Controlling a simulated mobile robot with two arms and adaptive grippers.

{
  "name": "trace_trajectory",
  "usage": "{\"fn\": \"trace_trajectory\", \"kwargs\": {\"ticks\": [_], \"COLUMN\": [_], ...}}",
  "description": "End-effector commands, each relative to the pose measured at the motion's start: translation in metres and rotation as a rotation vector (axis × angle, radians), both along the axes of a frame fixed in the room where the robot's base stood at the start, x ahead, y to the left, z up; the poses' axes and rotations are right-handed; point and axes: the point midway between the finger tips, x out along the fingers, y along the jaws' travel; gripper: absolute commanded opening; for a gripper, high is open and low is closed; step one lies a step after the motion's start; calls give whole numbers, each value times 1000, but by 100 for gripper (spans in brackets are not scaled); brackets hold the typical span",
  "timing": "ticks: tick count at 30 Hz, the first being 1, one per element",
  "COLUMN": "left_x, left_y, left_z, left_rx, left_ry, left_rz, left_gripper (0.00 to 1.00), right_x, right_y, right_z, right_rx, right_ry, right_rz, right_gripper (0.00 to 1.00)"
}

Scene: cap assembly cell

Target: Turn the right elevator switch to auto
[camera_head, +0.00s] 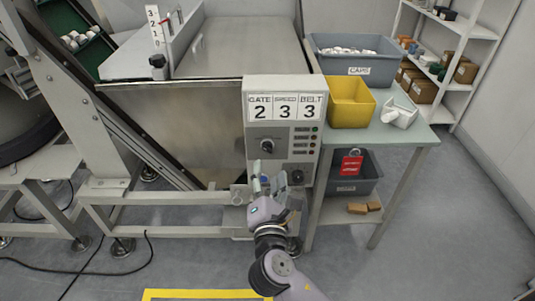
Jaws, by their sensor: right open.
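Small indicators and another round control (298,172) are at the right of the front. My right gripper (268,183) is open and empty, in front of the box's lower part, below the dark switch. It hides some of the box's lower front. My left gripper is out of view.
A green-topped table (395,133) to the right bears a yellow bin (350,103) and a grey CAPS bin (375,70). A dark bin with a red tag (351,163) is on its lower shelf. A metal machine frame (160,199) stands left. The floor at front right is clear.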

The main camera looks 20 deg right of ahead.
Motion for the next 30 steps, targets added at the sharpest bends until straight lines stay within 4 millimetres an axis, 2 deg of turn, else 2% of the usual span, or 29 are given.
{"fn": "trace_trajectory", "kwargs": {"ticks": [1, 6, 12, 24, 30], "left_x": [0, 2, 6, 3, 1], "left_y": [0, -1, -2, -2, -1], "left_z": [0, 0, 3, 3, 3], "left_rx": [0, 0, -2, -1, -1], "left_ry": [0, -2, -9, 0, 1], "left_rz": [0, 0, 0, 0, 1], "left_gripper": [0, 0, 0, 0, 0], "right_x": [12, 44, 67, 74, 74], "right_y": [-3, -13, -19, -21, -21], "right_z": [1, 0, -1, -1, -1], "right_rx": [-3, -3, -1, 0, 0], "right_ry": [-3, -1, 0, 1, 1], "right_rz": [-1, -1, 0, 1, 0], "right_gripper": [46, 46, 46, 46, 33]}}
